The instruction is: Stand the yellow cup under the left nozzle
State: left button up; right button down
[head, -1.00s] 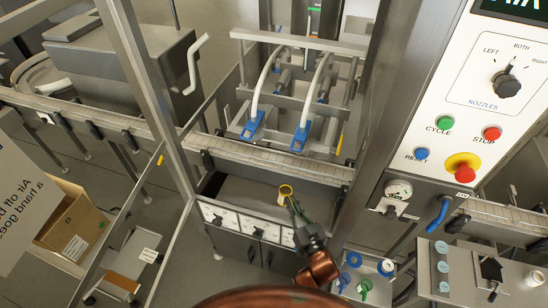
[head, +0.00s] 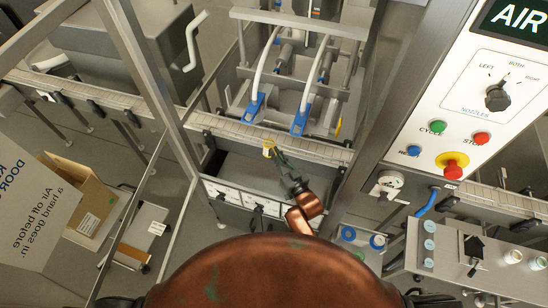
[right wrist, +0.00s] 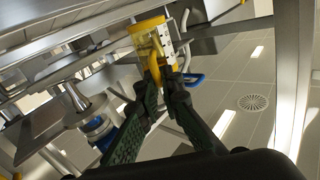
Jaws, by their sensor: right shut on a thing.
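The yellow cup (head: 269,149) is held by my right gripper (head: 275,157) and overlaps the near edge of the conveyor in the head view. In the right wrist view the cup (right wrist: 143,38) sits beyond the fingertips, and my right gripper (right wrist: 160,84) is shut on its yellow handle (right wrist: 154,66). The left nozzle (head: 254,107), with a blue tip and white hose, is above and a little left of the cup in the head view. The right nozzle (head: 300,122) is to the right. My left gripper does not show.
The conveyor (head: 225,127) runs across below the nozzles. A steel frame post (head: 160,95) stands left and another post (head: 375,100) right. The control panel (head: 460,110) is at the right.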

jog(key=w+d+f+b, duration=0.1)
jog(key=w+b, duration=0.2)
jog(key=w+d+f+b, duration=0.1)
jog(key=w+f+b, duration=0.1)
jog(key=w+b, duration=0.1)
jog(key=w+d+f+b, duration=0.1)
jog(key=w+b, duration=0.2)
jog(key=w, duration=0.1)
jog(key=shift+d+f+b, duration=0.1)
jog(key=shift+f+b, duration=0.05)
jog(key=shift+b, duration=0.15)
jog(key=shift+w+f, duration=0.1)
jog(key=shift+w+a, duration=0.2)
jog(key=shift+a, duration=0.6)
jog(key=shift+w+a+b, duration=0.25)
jog(key=shift+a+b, duration=0.05)
jog(key=shift+a, duration=0.45)
jog(key=shift+w+a+b, duration=0.25)
jog(key=shift+a+b, duration=0.05)
jog(key=shift+a, duration=0.45)
jog(key=shift+w+a+b, duration=0.25)
jog(key=shift+a+b, duration=0.05)
jog(key=shift+a, duration=0.5)
jog(key=shift+w+a+b, duration=0.25)
jog(key=shift+w+a, duration=0.05)
jog(key=shift+a, duration=0.55)
jog(key=shift+w+a+b, duration=0.25)
jog(key=shift+a+b, duration=0.05)
jog(key=shift+a, duration=0.5)
jog(key=shift+d, duration=0.3)
